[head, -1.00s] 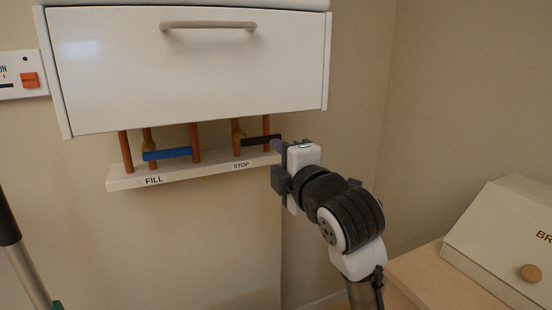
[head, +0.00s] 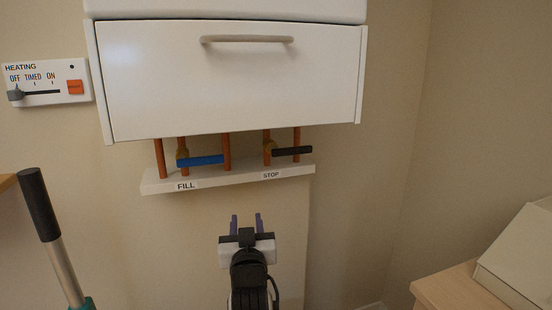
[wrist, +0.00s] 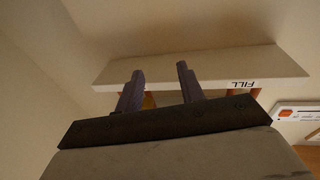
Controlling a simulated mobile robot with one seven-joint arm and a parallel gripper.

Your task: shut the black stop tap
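The black stop tap handle (head: 292,151) sticks out to the right, roughly level, from a brass body on a copper pipe under the white boiler. It lies crosswise to its upright pipe, above the STOP label (head: 271,175). My gripper (head: 246,222) is below the white shelf, lower and to the left of the black handle, well apart from it. Its two purple-grey fingers point up, spread with nothing between them. The wrist view also shows the open fingers (wrist: 159,82) in front of the shelf; the black handle cannot be made out there.
A blue tap handle (head: 201,161) sits level above the FILL label (head: 186,186), left of the black one. The white shelf (head: 225,180) juts out below the pipes. The boiler (head: 230,80) hangs above. A wooden cabinet (head: 450,290) stands at lower right, a black-handled pole (head: 40,205) at left.

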